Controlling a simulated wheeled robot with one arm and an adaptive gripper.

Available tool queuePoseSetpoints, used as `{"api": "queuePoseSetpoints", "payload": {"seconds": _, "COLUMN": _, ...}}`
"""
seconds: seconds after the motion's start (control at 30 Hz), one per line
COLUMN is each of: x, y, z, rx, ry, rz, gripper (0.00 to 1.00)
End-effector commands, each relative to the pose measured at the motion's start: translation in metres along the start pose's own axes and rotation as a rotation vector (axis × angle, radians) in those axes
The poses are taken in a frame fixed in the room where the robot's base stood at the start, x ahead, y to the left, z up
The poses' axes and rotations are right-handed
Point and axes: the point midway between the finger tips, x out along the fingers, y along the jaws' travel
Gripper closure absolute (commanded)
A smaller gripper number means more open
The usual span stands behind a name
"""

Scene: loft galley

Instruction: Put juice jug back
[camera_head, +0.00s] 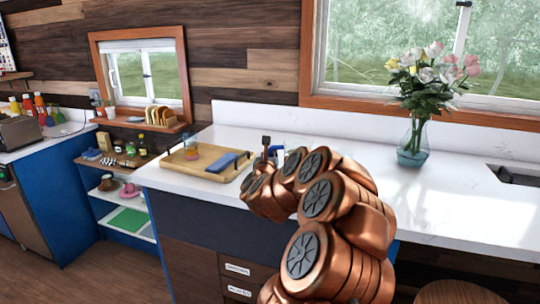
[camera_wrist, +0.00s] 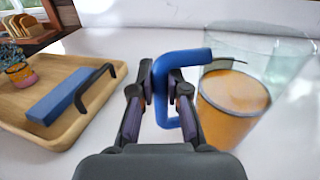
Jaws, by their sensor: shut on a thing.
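The juice jug (camera_wrist: 235,95) is clear, with orange juice in its lower part and a blue handle (camera_wrist: 190,58). It is on the right in the wrist view. My gripper (camera_wrist: 168,85) is shut on the blue handle, with its dark fingers on either side of it. In the head view my gripper (camera_head: 267,150) is over the white counter, and my arm hides most of the jug. I cannot tell whether the jug's base touches the counter.
A wooden tray (camera_wrist: 85,122) with dark handles lies left of the jug, holding a blue block (camera_wrist: 62,95) and a small jar (camera_wrist: 20,74). A flower vase (camera_head: 413,142) stands farther right. The white counter (camera_head: 335,140) is clear between. A sink (camera_head: 515,175) is at far right.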

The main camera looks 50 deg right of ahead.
Motion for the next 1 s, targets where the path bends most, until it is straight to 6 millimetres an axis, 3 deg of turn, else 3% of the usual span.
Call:
{"api": "queuePoseSetpoints", "payload": {"seconds": 0.57, "x": 0.0, "y": 0.0, "z": -0.0051, "rx": -0.002, "ry": -0.004, "rz": 0.0, "gripper": 1.0}}
{"api": "queuePoseSetpoints", "payload": {"seconds": 0.6, "x": 0.0, "y": 0.0, "z": -0.0046, "rx": -0.002, "ry": -0.004, "rz": 0.0, "gripper": 0.83}}
{"api": "queuePoseSetpoints", "payload": {"seconds": 0.8, "x": 0.0, "y": -0.0001, "z": -0.0049, "rx": -0.001, "ry": -0.003, "rz": 0.0, "gripper": 0.63}}
{"api": "queuePoseSetpoints", "payload": {"seconds": 0.87, "x": 0.0, "y": -0.0002, "z": -0.0049, "rx": -0.001, "ry": -0.002, "rz": 0.0, "gripper": 0.56}}
{"api": "queuePoseSetpoints", "payload": {"seconds": 1.0, "x": 0.0, "y": -0.0004, "z": -0.0052, "rx": -0.001, "ry": -0.002, "rz": -0.001, "gripper": 0.56}}
